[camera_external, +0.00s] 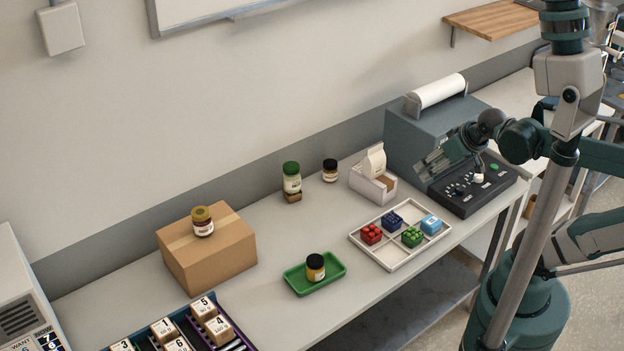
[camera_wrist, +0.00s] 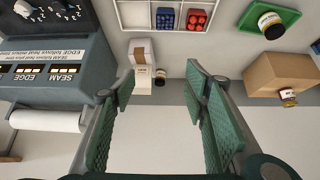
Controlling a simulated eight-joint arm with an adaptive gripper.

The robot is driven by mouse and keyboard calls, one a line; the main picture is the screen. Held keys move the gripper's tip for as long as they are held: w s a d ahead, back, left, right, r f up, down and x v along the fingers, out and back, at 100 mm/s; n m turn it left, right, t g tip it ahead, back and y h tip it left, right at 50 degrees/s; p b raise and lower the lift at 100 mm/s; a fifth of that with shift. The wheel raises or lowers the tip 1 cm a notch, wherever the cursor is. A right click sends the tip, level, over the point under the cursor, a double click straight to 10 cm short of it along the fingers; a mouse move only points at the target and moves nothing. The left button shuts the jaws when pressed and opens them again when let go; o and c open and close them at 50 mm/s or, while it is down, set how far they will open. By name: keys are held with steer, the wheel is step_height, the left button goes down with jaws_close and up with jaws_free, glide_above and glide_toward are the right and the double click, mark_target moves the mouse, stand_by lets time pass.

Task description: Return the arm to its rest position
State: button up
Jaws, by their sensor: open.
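My gripper (camera_external: 436,160) is up at the right in the external view, in front of the grey sealing machine (camera_external: 424,128). In the wrist view my gripper (camera_wrist: 162,84) is open, with its two green ribbed fingers wide apart and nothing between them. The wrist view looks over the bench and wall upside down. My arm and its green base stand at the right of the external view. From the external view I cannot tell how high the gripper is above the bench.
The bench (camera_external: 330,222) holds a divided white tray (camera_external: 378,262) with several coloured blocks, a green tray (camera_external: 298,284) with a jar, and a cardboard box (camera_external: 222,262) with a jar on top. A small carton (camera_external: 374,162), two jars (camera_external: 291,178) and numbered blocks (camera_external: 203,308) stand around them.

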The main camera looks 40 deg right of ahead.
step_height(320, 180, down, 6)
steer(key=b, duration=0.5)
steer(key=shift+f, duration=0.15)
stand_by(0.9)
